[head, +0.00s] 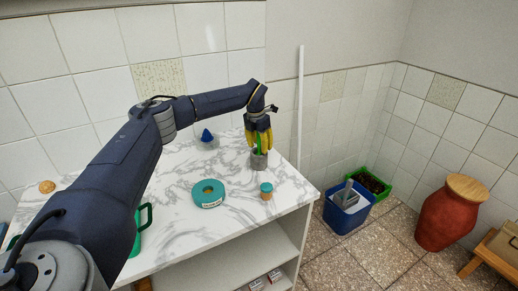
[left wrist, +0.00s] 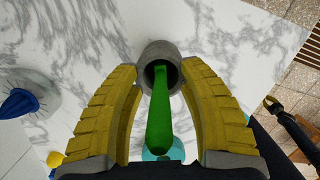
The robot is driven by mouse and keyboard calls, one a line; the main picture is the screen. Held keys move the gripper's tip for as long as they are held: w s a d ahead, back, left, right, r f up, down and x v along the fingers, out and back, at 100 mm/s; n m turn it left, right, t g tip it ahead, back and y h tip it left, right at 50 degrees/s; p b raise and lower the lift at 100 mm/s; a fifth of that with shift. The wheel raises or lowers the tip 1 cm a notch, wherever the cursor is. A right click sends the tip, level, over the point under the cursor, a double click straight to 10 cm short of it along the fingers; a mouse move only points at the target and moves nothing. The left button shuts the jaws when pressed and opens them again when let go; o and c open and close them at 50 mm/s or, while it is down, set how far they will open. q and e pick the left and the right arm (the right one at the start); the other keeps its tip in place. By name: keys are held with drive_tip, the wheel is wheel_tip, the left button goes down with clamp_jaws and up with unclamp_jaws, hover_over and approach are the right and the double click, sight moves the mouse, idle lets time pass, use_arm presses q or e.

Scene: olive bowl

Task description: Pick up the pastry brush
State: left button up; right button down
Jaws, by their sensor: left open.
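A green handle, seemingly the pastry brush (left wrist: 159,120), stands tilted in a small grey cup (left wrist: 153,52). The cup (head: 259,160) is near the right end of the marble counter in the head view. My left gripper (head: 259,148) is directly above the cup, pointing down. Its yellow fingers are open, one on each side of the green handle in the left wrist view (left wrist: 160,90). The handle's lower end is hidden inside the cup. A dark arm with a yellowish tip, seemingly my right gripper (left wrist: 280,107), shows at the right of the left wrist view; its fingers are unclear.
A blue bin (head: 346,210), green crate (head: 374,184) and red urn (head: 450,215) stand on the floor.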

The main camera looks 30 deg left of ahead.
use_arm(q)
clamp_jaws()
idle(0.3)
wheel_tip(320, 180, up, 20)
idle(0.9)
